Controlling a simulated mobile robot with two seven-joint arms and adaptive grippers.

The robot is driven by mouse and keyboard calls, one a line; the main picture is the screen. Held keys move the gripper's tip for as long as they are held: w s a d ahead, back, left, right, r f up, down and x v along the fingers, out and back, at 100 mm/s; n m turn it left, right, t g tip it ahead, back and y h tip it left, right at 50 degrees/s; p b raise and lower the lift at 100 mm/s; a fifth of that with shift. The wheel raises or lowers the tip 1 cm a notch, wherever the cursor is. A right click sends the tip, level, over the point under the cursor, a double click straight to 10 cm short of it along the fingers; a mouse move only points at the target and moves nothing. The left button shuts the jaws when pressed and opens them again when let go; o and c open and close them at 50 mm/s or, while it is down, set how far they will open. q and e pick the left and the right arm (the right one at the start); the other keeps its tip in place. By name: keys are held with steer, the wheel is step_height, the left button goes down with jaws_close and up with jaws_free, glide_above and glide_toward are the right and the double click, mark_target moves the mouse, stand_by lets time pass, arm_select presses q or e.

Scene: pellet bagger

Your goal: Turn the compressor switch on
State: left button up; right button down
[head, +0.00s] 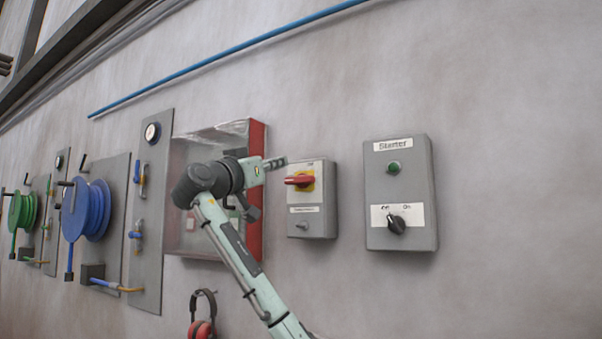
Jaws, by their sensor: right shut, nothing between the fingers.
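A grey switch box (318,220) on the wall has a red rotary handle (299,180) on a yellow plate. The handle lies level, its end to the left. A small label (304,209) below it is too small to read surely; a small metal knob or lock (302,226) sits under that. My right gripper (282,161) is shut and empty. In the picture its tips are just up and left of the red handle; I see a gap and cannot tell the depth between them. My left gripper is out of view.
A grey Starter box (429,190) with a green button and black selector knob is at right. A red-sided clear cabinet (257,137) is behind my right arm. Red ear defenders (201,329) hang below. Blue (88,212) and green (22,211) reels are at left.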

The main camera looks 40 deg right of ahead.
mark_target(300, 180)
steer(key=d+p, duration=0.1)
steer(key=d, duration=0.2)
steer(key=w+d+p, duration=0.1)
steer(key=d, duration=0.2)
steer(key=w+d+p, duration=0.1)
steer(key=d, duration=0.2)
steer(key=shift+w+d+r, duration=0.1)
steer(key=shift+d+r, duration=0.15)
steer(key=shift+r, duration=0.15)
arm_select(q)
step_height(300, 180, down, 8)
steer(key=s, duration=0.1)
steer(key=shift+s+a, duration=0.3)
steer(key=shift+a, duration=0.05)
arm_select(e)
steer(key=shift+a+f, duration=0.15)
steer(key=shift+f, duration=0.45)
